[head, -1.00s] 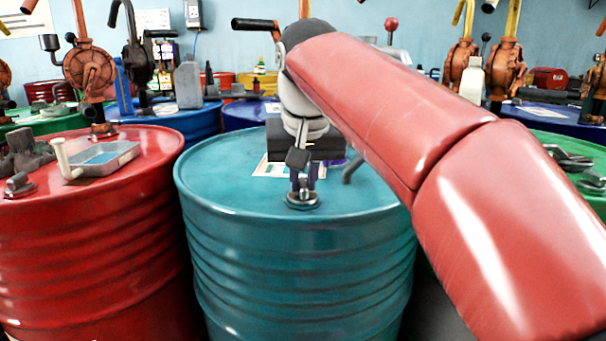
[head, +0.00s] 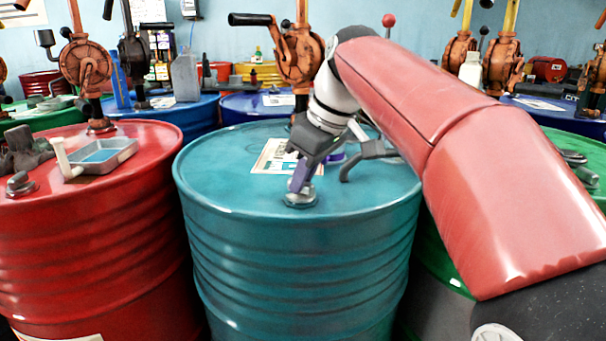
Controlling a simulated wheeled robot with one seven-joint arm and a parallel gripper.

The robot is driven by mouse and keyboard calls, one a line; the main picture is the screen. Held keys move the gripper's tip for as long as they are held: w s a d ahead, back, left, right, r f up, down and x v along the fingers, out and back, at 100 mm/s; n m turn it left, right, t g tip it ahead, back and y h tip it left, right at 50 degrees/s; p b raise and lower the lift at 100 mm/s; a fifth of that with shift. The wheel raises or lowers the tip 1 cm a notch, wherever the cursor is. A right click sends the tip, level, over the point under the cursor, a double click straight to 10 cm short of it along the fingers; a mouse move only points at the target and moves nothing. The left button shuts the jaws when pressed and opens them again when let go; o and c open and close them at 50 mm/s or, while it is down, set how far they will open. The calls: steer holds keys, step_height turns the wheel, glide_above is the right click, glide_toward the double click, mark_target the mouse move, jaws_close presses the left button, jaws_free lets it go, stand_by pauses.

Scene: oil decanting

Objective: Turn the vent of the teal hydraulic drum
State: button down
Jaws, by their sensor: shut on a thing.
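The teal drum (head: 300,260) stands upright in the middle of the head view. Its vent (head: 301,199), a small metal cap, sits on the near part of the drum top. My gripper (head: 300,186) reaches down from the right, tilted, with its purple-tipped fingers shut on the vent. The fingers hide most of the vent's upper part; its round base shows below them.
A label (head: 272,158) lies on the teal drum top. An orange hand pump (head: 298,58) rises behind my wrist. A red drum (head: 90,230) with a shallow tray (head: 103,156) stands left, a green drum (head: 440,255) right. Blue drums stand behind.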

steer(key=n+g, duration=0.1)
steer(key=n, duration=0.2)
steer(key=n+g, duration=0.1)
steer(key=n, duration=0.2)
steer(key=shift+w+y, duration=0.2)
steer(key=shift+y, duration=0.2)
steer(key=shift+g, duration=0.3)
steer(key=c, duration=1.4)
jaws_free()
steer(key=v, duration=0.7)
steer(key=shift+d+r, duration=0.2)
steer(key=shift+r, duration=0.2)
